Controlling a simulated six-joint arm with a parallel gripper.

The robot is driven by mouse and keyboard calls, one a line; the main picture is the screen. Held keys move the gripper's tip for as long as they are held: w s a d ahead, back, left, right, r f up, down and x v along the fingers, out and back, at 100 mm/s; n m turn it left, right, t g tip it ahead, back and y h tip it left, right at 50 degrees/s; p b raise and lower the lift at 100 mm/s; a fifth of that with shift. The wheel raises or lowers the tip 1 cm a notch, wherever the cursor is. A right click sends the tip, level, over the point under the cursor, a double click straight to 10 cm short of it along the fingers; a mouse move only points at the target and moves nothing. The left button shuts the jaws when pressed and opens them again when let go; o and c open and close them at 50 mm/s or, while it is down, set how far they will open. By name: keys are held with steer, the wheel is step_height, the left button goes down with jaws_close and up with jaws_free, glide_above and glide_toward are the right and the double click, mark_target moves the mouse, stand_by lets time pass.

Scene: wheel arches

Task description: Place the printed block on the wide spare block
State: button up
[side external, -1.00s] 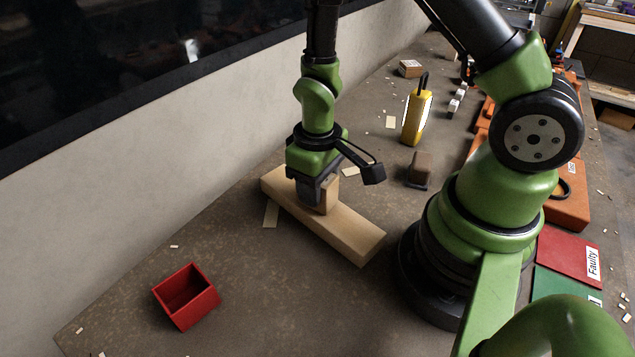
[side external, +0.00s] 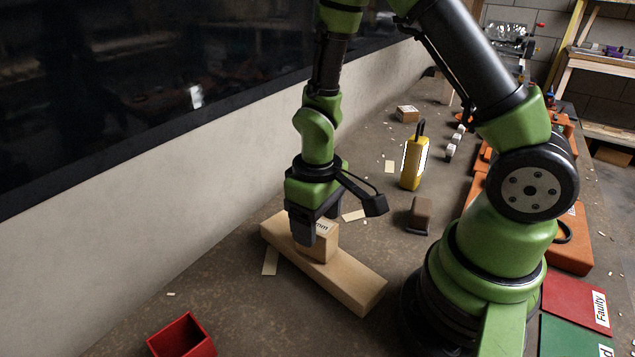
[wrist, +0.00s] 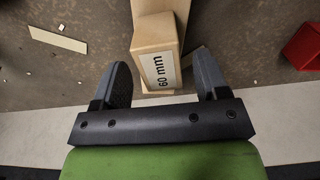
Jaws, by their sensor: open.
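The printed block (side external: 322,247) is a small wooden block with a "60 mm" label. It rests on the wide spare block (side external: 350,283), a long flat pale wooden plank lying on the table. In the wrist view the printed block (wrist: 158,58) lies between and slightly beyond the open fingertips, with the plank (wrist: 152,6) beneath and beyond it. My gripper (side external: 318,222) is open just above the printed block, and it shows in the wrist view (wrist: 162,75) with clear gaps on both sides of the block. The near finger partly covers the block in the side view.
A red open box (side external: 182,338) stands at the lower left. A yellow case (side external: 415,163) and a brown block (side external: 420,214) stand behind to the right. Flat pale pieces (side external: 270,261) lie beside the plank. A wall runs along the left.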

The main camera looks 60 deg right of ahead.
steer(key=s+a+r+m+t+y, duration=0.1)
steer(key=s+r, duration=0.4)
steer(key=r, duration=0.6)
steer(key=s+a+r+m+t+y, duration=0.1)
steer(key=s+r+m+t, duration=0.2)
steer(key=r, duration=0.9)
steer(key=s+t, duration=0.1)
steer(key=t, duration=0.2)
steer(key=shift+s, duration=0.35)
